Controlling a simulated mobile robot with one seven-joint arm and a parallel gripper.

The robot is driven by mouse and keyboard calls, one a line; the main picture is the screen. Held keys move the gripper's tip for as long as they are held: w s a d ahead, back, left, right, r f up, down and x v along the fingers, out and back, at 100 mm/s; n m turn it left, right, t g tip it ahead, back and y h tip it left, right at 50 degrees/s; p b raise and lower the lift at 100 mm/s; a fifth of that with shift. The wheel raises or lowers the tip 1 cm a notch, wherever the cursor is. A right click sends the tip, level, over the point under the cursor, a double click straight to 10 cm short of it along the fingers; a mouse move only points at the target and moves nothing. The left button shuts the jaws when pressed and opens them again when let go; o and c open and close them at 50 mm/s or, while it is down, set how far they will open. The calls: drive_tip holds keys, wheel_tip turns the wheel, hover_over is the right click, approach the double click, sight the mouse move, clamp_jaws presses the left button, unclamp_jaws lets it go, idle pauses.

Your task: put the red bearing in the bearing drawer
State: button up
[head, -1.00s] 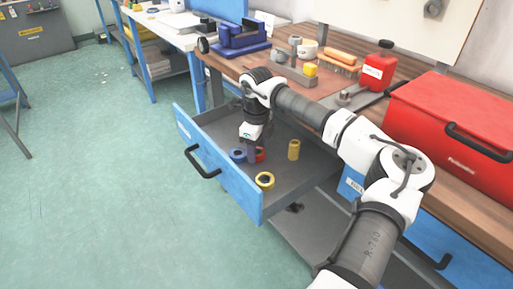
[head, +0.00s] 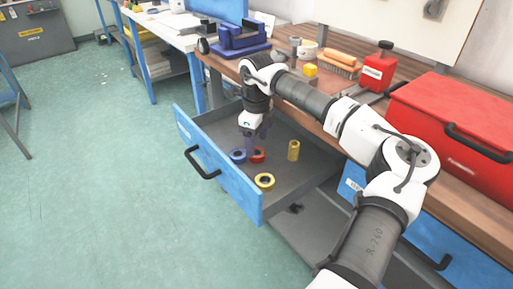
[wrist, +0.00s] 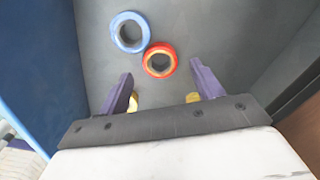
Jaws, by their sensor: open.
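The red bearing (wrist: 174,51) lies flat on the floor of the open drawer (head: 215,183), almost touching the blue bearing (wrist: 116,33). In the head view the red bearing (head: 260,157) is partly behind a finger, with the blue bearing (head: 237,155) to its left. My gripper (wrist: 160,82) is open and empty, pointing down into the drawer. In the wrist view the red bearing lies just beyond the gap between the fingertips, apart from both fingers. In the head view my gripper (head: 256,150) is close above it.
A yellow bearing (head: 265,181) lies near the drawer's front wall and another yellow one (head: 293,150) stands upright to the right. The workbench (head: 400,72) carries a red toolbox (head: 450,125), a red can (head: 378,70) and a blue vise (head: 242,38).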

wheel_tip(320, 180, up, 8)
drive_tip(key=shift+r, duration=0.25)
idle(1.2)
